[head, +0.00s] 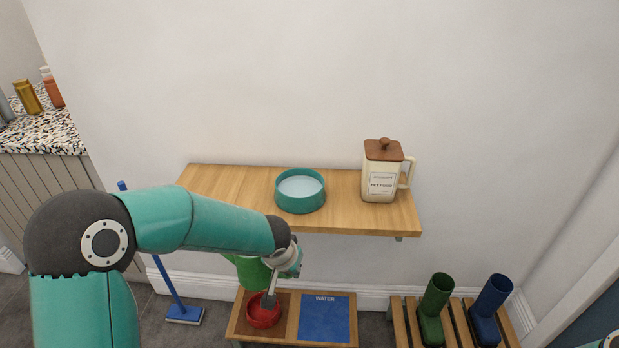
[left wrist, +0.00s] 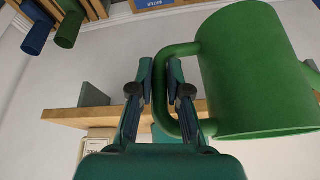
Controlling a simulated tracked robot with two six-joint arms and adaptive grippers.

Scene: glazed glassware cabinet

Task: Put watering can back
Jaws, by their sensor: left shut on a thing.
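The green watering can (left wrist: 255,75) fills the right of the left wrist view. Its loop handle (left wrist: 160,115) passes between the fingers of my left gripper (left wrist: 160,70), which is shut on it. In the head view, only a green part of the can (head: 248,271) shows. The rest is hidden behind my left gripper (head: 271,288) and forearm. The can is held below the front edge of the wooden shelf (head: 235,184), near the low stand. My right gripper is not in view.
On the shelf are a teal bowl (head: 300,200) and a cream lidded jug (head: 379,175). The stand holds a red bowl (head: 263,318) and a blue mat marked WATER (head: 325,321).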

